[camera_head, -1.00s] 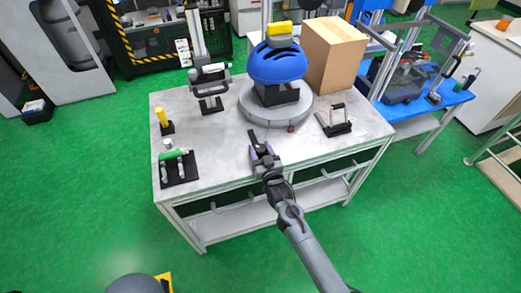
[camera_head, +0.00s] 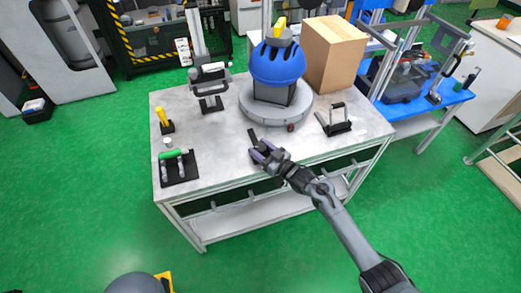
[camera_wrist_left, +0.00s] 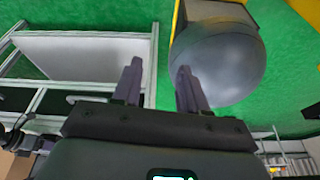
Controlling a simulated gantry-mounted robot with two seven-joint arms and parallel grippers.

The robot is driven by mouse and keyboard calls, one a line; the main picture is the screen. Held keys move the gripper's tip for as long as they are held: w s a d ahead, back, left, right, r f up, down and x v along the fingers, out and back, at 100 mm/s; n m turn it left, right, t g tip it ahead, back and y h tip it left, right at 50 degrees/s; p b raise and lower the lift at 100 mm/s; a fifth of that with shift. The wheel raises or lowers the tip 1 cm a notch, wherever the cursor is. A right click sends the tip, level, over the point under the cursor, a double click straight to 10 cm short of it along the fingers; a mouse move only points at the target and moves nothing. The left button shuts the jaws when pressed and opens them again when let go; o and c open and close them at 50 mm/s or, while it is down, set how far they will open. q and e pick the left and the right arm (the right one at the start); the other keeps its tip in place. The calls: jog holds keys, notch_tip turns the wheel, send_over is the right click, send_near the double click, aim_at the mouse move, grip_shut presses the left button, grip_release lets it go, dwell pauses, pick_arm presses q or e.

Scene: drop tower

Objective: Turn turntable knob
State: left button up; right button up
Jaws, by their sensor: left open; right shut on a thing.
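The round grey turntable (camera_head: 262,118) is on the table and carries a blue helmet (camera_head: 277,68) on a dark stand. My right gripper (camera_head: 258,149) is low over the table's front edge, in front of the turntable. It is shut on a small dark piece, the knob (camera_head: 252,136), largely hidden by the fingers. A small red-brown part (camera_head: 291,127) sits at the turntable's front rim. My left gripper (camera_wrist_left: 158,82) shows in the left wrist view, open and empty, away from the table. It is out of the head view.
A cardboard box (camera_head: 335,55) stands behind right. A green-handled tool on a black plate (camera_head: 180,170) and a yellow-topped holder (camera_head: 164,121) stand left. The tabletop left of my right gripper is clear.

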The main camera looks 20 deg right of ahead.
jog(key=n+g+y+b, duration=0.2)
jog(key=y, duration=0.1)
jog(key=shift+d+f+n+b, duration=0.1)
jog(key=shift+f+n+b, duration=0.1)
jog(key=shift+n+b, duration=0.15)
jog(key=shift+r+n+g+y+b, duration=0.1)
jog(key=shift+n+g+y+b, duration=0.45)
jog(key=shift+y, duration=0.25)
jog(key=o, duration=1)
jog(key=shift+r, duration=0.1)
